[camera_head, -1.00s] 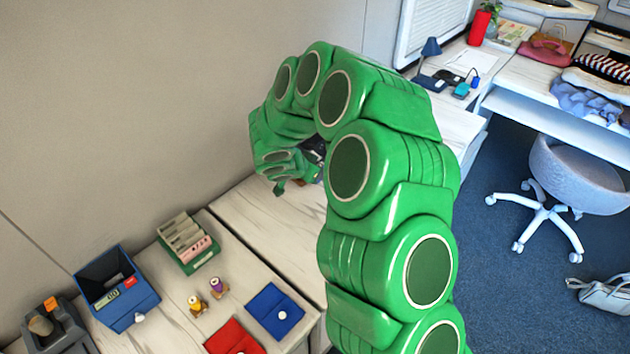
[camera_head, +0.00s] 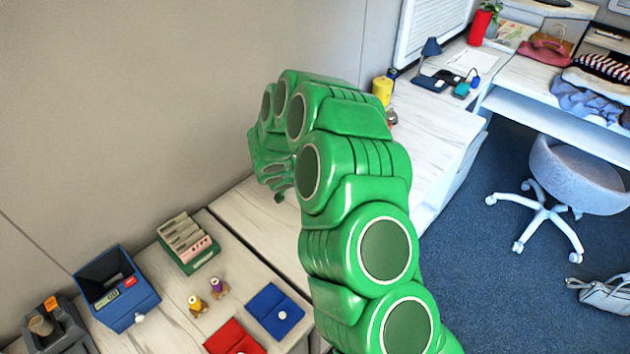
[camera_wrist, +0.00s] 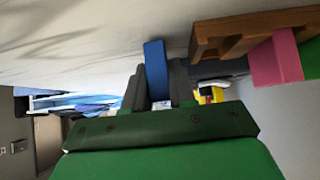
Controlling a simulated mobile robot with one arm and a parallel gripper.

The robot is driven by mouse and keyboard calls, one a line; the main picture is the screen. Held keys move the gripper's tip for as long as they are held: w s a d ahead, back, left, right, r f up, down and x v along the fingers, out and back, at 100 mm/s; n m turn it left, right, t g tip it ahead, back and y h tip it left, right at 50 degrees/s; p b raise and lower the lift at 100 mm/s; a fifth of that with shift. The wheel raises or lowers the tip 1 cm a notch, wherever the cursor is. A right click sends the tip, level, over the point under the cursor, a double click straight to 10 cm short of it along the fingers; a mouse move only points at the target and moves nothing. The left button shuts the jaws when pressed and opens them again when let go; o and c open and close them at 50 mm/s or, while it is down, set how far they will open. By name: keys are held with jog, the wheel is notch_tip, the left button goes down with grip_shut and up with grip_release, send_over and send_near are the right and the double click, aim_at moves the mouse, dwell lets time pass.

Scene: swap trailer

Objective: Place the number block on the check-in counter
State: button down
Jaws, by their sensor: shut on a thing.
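My gripper shows in the wrist view (camera_wrist: 156,88), with its two dark fingers on either side of a blue block (camera_wrist: 156,62). The fingers are shut on this block. No number is readable on it, so I cannot confirm it is the number block. A white wood-grain counter (camera_head: 245,210) runs along the wall in the head view; which section is the check-in counter is not marked. The pale surface (camera_wrist: 75,35) fills the top of the wrist view near the block; contact is unclear. In the head view my green arm hides the fingers and block.
A wooden rack (camera_wrist: 215,38) with a pink block (camera_wrist: 277,58) is close beside the gripper. A green card box (camera_head: 188,243), blue bin (camera_head: 125,300), small figures, blue folder (camera_head: 274,311) and red folder (camera_head: 231,338) occupy the counter's front. A yellow object (camera_head: 382,90) stands farther back.

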jog(key=shift+f, duration=0.3)
jog(key=c, duration=0.9)
grip_release()
jog(key=shift+c, duration=0.2)
jog(key=shift+r, duration=0.15)
jog(key=v, duration=1.2)
jog(key=shift+r, duration=0.15)
